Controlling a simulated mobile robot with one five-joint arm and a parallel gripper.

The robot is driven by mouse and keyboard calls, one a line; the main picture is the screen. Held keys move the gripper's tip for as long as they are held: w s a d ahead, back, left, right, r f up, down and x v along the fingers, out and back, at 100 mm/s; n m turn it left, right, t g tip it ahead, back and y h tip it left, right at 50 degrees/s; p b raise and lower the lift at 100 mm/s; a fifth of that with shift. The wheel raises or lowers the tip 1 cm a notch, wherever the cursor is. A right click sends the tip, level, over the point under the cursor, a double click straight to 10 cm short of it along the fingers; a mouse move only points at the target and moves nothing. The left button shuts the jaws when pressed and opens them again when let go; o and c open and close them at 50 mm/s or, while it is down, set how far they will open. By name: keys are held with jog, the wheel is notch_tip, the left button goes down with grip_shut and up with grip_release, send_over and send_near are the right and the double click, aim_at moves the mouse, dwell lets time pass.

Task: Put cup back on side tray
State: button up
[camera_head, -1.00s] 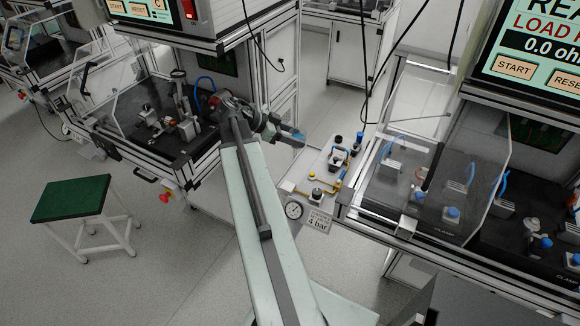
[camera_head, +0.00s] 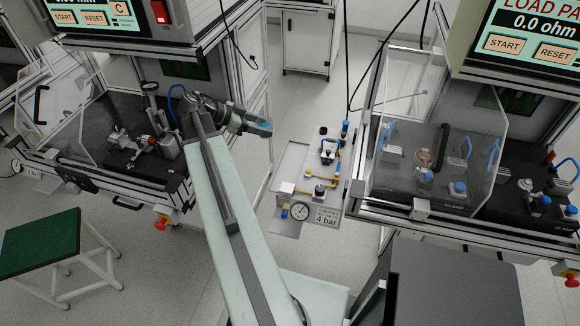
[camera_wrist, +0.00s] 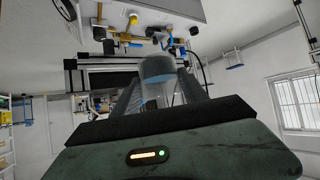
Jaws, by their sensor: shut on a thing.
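My gripper (camera_head: 258,127) is at the end of my pale arm, in the gap between the left test station and the grey pneumatic plate. In the wrist view my gripper (camera_wrist: 160,92) is shut on a clear cup (camera_wrist: 157,68) with a bluish lower part. The cup sits between the two dark fingers, and its near end is partly hidden by them. I cannot tell for sure which surface is the side tray.
The pneumatic plate (camera_head: 293,158) carries fittings, a gauge (camera_head: 299,211) and a "4 bar" label. The right station has a clear guard (camera_head: 480,125) with blue-capped parts behind it. The left station (camera_head: 130,160) holds a fixture. A green stool (camera_head: 38,243) stands at lower left. Floor shows between stations.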

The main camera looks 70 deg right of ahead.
jog(key=shift+w+f, duration=0.25)
jog(key=shift+w, duration=0.05)
jog(key=s+d+f+n+t+h+b, duration=0.1)
jog(key=d+f+b, duration=0.2)
jog(key=f+b, duration=0.4)
jog(key=s+d+f+n+t+b, duration=0.1)
jog(key=d+f+b, duration=0.2)
jog(key=f+b, duration=0.4)
jog(key=n+t+h+b, duration=0.1)
jog(key=n+h+b, duration=0.1)
jog(key=b, duration=0.9)
send_over(288, 177)
notch_tip(288, 177, down, 10)
notch_tip(288, 177, down, 11)
jog(key=b, duration=1)
jog(key=shift+r, duration=0.45)
jog(key=shift+f, duration=0.15)
jog(key=o, duration=1.5)
jog(key=shift+c, duration=0.2)
